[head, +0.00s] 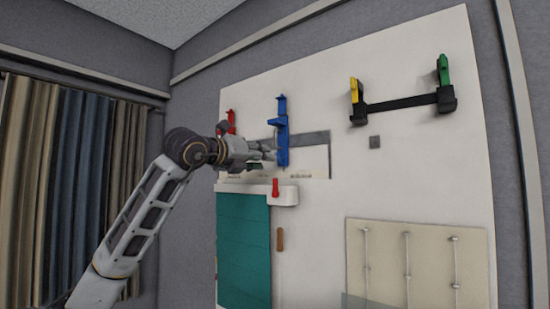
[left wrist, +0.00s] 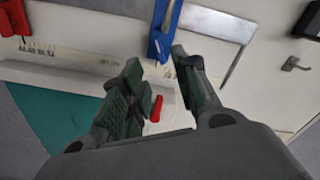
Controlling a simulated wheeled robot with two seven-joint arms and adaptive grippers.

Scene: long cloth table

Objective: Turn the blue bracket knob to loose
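The blue bracket (head: 282,135) is mounted upright on the white wall board, over a grey metal strip. In the left wrist view the blue bracket (left wrist: 163,28) is at top centre, its lower end just beyond my fingertips. I cannot clearly make out its knob. My left gripper (head: 266,154) is close to the left of the bracket's lower part in the head view. In the left wrist view the left gripper (left wrist: 158,60) has its fingers apart with nothing seen held between them. Whether a finger touches the bracket I cannot tell. My right gripper is not in view.
A red bracket (head: 231,120) is left of the blue one, partly behind my arm. A black bar (head: 402,103) with yellow and green ends is at upper right.

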